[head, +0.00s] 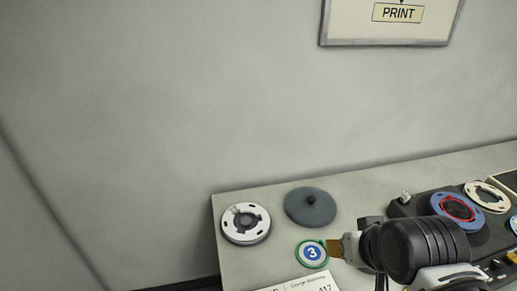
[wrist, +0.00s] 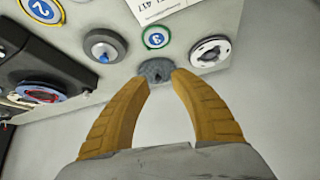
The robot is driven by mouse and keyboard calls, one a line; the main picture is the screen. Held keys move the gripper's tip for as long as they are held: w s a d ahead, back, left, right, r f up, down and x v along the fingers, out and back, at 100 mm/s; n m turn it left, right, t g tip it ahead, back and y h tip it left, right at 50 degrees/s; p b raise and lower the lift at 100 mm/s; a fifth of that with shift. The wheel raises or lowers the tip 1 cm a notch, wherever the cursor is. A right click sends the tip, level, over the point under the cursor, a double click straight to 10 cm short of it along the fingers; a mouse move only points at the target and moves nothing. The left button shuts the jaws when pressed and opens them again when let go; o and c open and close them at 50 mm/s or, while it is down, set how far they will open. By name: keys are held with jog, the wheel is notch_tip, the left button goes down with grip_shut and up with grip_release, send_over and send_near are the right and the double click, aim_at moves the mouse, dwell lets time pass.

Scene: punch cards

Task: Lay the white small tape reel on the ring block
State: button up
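A white reel (head: 232,224) with a dark hub and dark rim lies at the left end of the table; it also shows in the wrist view (wrist: 198,57). I cannot tell surely which thing is the ring block; a grey round piece with a raised centre and blue tip (wrist: 92,43) shows only in the wrist view. My gripper (head: 336,248) appears just right of the green-rimmed disc in the head view. In the wrist view my gripper (wrist: 162,74) is open and empty, its tips framing a dark grey knobbed disc; the height gap is unclear.
The dark grey disc (head: 300,212) lies right of the white reel. A green-rimmed disc marked 3 (head: 312,254) and a printed card (head: 290,288) are nearer. A tape machine with blue reel (head: 440,203) and cream reel (head: 472,189) stands right. A wall is behind.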

jog(key=w+a+r+g, duration=0.2)
jog(key=w+a+r, duration=0.1)
jog(key=w, duration=0.7)
jog(key=n+g, duration=0.2)
jog(key=g, duration=0.3)
send_over(266, 216)
notch_tip(266, 216, down, 20)
jog(key=shift+f+b, duration=3.25)
jog(key=shift+f, duration=1.2)
grip_shut()
